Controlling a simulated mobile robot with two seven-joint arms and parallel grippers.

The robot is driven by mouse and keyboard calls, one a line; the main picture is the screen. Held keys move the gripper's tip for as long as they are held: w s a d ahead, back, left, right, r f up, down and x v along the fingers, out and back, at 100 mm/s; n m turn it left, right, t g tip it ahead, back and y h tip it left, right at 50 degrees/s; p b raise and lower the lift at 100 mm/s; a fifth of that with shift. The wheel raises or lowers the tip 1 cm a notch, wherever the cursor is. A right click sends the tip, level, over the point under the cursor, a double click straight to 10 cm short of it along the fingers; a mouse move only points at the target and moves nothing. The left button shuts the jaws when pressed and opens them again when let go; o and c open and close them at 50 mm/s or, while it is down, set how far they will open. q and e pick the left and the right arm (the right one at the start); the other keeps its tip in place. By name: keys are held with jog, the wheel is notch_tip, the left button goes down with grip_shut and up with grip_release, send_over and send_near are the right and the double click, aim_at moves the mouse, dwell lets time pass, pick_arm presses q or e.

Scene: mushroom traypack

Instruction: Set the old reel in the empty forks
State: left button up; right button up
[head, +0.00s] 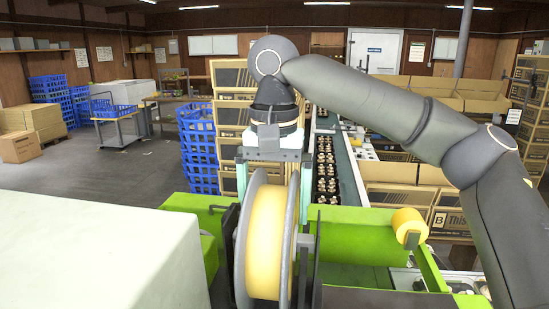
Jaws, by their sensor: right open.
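The reel (266,243), yellow film between two grey flanges, stands upright at the green machine (345,235) in the lower middle of the head view. A grey upright (303,262), which looks like part of the forks, stands close against its right side. I cannot tell whether the reel's axle rests in the forks. My right gripper (272,178) points down over the top of the reel. It is open, with its pale fingers apart on either side of the reel's upper part. The reel hides part of the forks. My left gripper is not in view.
A large pale box-shaped surface (95,250) fills the lower left. A small yellow roll (410,222) sits on the machine's right side. Behind are a conveyor with mushroom trays (326,170), stacked cartons (230,78) and blue crates (198,145). The floor at left is open.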

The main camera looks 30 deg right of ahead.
notch_tip(320, 180, up, 12)
jog(key=shift+d+f, duration=0.1)
jog(key=shift+f, duration=0.05)
dwell(0.4)
